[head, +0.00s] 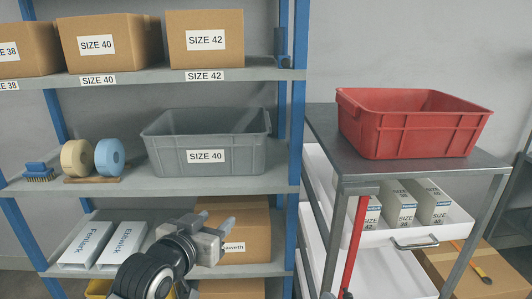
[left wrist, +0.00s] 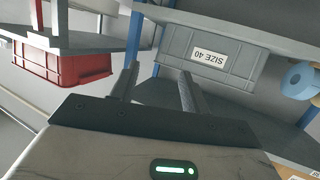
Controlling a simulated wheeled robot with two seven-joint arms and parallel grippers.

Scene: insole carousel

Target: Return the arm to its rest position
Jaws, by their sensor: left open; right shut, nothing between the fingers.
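My left gripper (head: 226,240) is in front of the lower part of the blue-framed shelf rack, its fingers pointing right. In the left wrist view the same gripper (left wrist: 156,82) shows two fingers spread apart with nothing between them. It is clear of the grey SIZE 40 bin (head: 206,156), which stands on the middle shelf above it. That bin also appears upside down in the left wrist view (left wrist: 230,68). My right gripper is not recognisable in either view.
Fentark (head: 90,246) and Elswick (head: 125,244) boxes lie left of my arm; a cardboard box (head: 256,235) is behind the gripper. A red bin (head: 415,122) sits on the trolley (head: 328,150). An open drawer (head: 385,237) holds several size boxes. Tape rolls (head: 108,157) stand left of the grey bin.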

